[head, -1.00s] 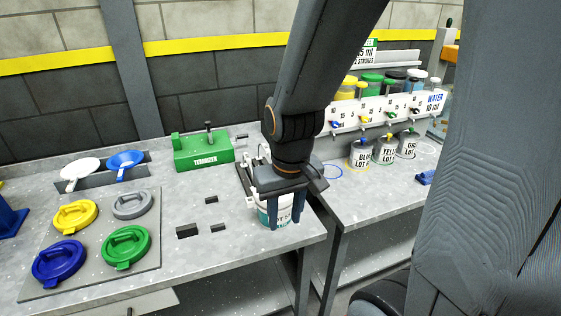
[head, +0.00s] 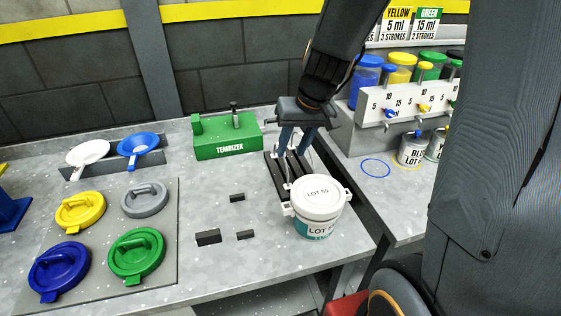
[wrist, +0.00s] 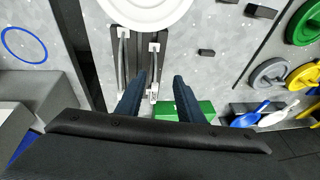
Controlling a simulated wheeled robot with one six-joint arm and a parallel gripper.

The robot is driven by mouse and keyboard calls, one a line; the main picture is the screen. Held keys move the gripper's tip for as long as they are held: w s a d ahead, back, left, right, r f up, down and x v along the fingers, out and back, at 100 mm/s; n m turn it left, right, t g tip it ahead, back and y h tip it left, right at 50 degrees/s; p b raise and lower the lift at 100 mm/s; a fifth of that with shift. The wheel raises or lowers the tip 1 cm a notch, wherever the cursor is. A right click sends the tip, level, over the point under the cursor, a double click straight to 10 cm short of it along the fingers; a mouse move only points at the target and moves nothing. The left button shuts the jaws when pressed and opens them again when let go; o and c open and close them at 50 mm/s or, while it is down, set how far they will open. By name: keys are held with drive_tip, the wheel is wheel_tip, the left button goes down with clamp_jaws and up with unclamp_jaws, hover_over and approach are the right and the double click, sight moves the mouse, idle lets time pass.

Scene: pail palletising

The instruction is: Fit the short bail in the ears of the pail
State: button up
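The white pail (head: 319,222), with a lid marked LOT 55, stands upright at the bench's front right, with pale ears (head: 288,209) at its sides. Its round lid (wrist: 150,8) fills the top of the wrist view. Behind it is a dark slatted rack (head: 277,176) with thin metal bails. In the wrist view a longer-looking bail (wrist: 122,65) lies left and a shorter-looking one (wrist: 153,72) right, both with white end holders. My gripper (wrist: 160,78) is open over the rack, its fingers apart near the shorter bail. I see no bail in the ears.
A green TEMBIZEK box (head: 228,140) stands left of the rack. Small dark blocks (head: 208,238) and a panel of coloured lids (head: 138,252) lie further left. A dispenser stand (head: 400,112) and lettered pots (head: 412,150) are on the right bench, across a gap.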

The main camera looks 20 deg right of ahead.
drive_tip(key=shift+t+y, duration=0.3)
drive_tip(key=shift+t, duration=0.2)
drive_tip(key=shift+w+a+f+b, duration=0.1)
drive_tip(key=shift+w+f+b, duration=0.1)
drive_tip(key=shift+w+f, duration=1.2)
drive_tip(key=shift+w+a+f+b, duration=0.1)
drive_tip(key=shift+w+f+b, duration=0.05)
drive_tip(key=shift+w+f, duration=1.2)
drive_tip(key=shift+w+a+f+b, duration=0.1)
drive_tip(key=shift+w+f+b, duration=0.1)
drive_tip(key=shift+w+f, duration=1.2)
drive_tip(key=shift+w+r, duration=0.35)
drive_tip(key=shift+r, duration=0.1)
drive_tip(key=shift+c, duration=0.3)
clamp_jaws()
